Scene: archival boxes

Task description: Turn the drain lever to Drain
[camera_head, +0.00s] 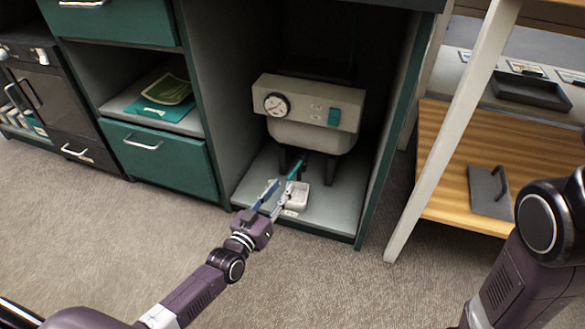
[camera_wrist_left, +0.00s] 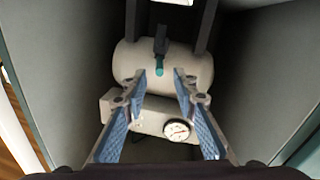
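The drain lever (camera_head: 296,170) has a teal handle and sits under the beige tank (camera_head: 312,135) in the open cabinet bay. In the left wrist view, the lever (camera_wrist_left: 160,70) shows a dark shaft and a teal tip, seen between and beyond my fingertips. My left gripper (camera_head: 279,191) is at the front of the bay, just before the lever. Its blue-padded fingers (camera_wrist_left: 161,86) are spread, with nothing held between them. Contact with the lever cannot be made out. The Drain marking cannot be read. My right arm enters at right, but its gripper is out of view.
A small white tray (camera_head: 298,197) lies on the bay floor beside my left fingers. Cabinet walls (camera_head: 387,150) close in both sides. A wooden shelf rack (camera_head: 468,150) stands at right.

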